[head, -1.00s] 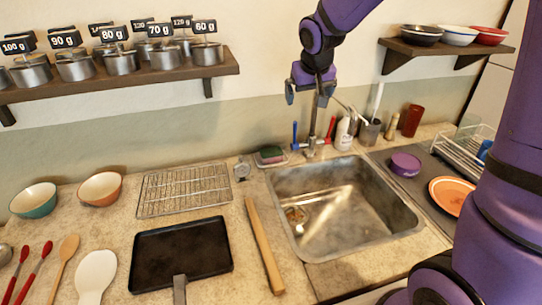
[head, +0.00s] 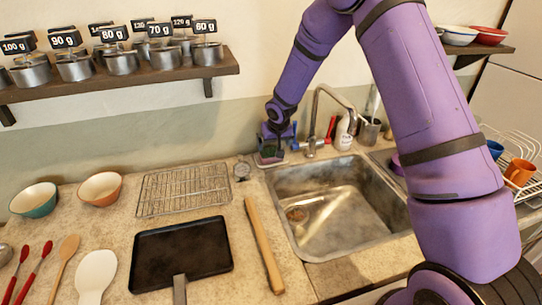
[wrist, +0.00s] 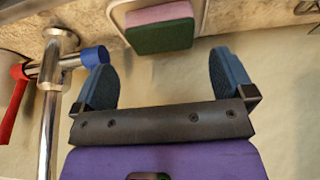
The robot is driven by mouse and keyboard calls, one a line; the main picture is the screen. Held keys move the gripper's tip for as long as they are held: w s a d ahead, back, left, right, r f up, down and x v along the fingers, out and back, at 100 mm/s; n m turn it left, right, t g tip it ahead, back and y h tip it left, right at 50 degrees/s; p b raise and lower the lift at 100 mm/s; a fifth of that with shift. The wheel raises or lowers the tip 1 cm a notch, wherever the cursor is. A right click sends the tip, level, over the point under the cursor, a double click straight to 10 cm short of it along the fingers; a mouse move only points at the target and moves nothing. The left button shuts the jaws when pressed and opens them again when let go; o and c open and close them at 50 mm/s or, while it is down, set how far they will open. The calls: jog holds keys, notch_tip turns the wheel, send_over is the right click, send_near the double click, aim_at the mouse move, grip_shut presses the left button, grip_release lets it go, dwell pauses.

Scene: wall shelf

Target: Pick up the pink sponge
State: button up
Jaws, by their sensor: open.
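The sponge (wrist: 158,15) shows in the wrist view at the top centre, with a pink layer and a dark green layer. It sits in a pale-rimmed dish (wrist: 118,14) on the counter behind the sink. My gripper (wrist: 161,66) is open and empty. Its two blue fingers point toward the sponge, with the sponge a little beyond the fingertips and roughly between their lines. In the head view my gripper (head: 275,142) is over the dish area and hides most of the sponge.
The faucet (wrist: 50,90) with red and blue handles stands close left of my gripper in the wrist view. The sink (head: 335,200), a wire rack (head: 183,190), a small dial (head: 242,170) and a soap bottle (head: 343,132) are nearby. A weight shelf (head: 120,80) hangs at left.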

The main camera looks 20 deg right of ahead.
aim_at(272, 153)
jog(key=shift+x, duration=3.8)
jog(key=shift+w, duration=0.1)
jog(key=c, duration=0.6)
